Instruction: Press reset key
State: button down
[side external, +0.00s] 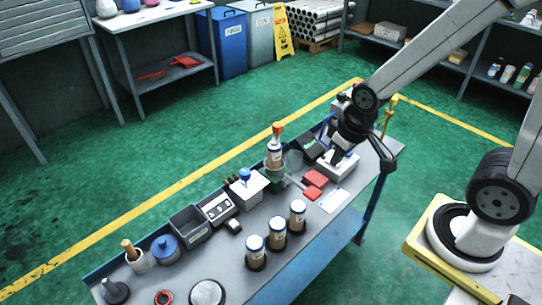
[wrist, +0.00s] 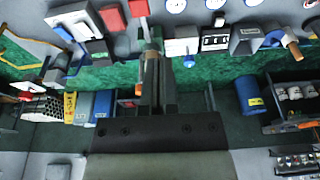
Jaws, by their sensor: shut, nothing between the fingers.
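I cannot pick out the reset key clearly in either view. A pale box-shaped device (side external: 341,168) stands near the right end of the bench, with a dark part on top partly hidden by my gripper. My gripper (side external: 337,158) is over this device in the side view, fingers pointing down. Whether it touches the device cannot be told. In the wrist view my gripper (wrist: 152,45) has its fingers together with nothing held.
Red blocks (side external: 314,178) lie left of the device, near a white card (side external: 333,200). Several capped canisters (side external: 277,232) stand along the bench front. A brass-coloured post (side external: 388,115) stands close right.

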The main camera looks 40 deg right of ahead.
jog(key=shift+w, duration=0.15)
jog(key=m+t+y, duration=0.2)
jog(key=m+t, duration=0.4)
jog(key=m, duration=1.9)
send_over(236, 224)
notch_tip(236, 224, down, 16)
jog(key=shift+r, duration=0.25)
jog(key=shift+f, duration=0.15)
jog(key=shift+f, duration=4.25)
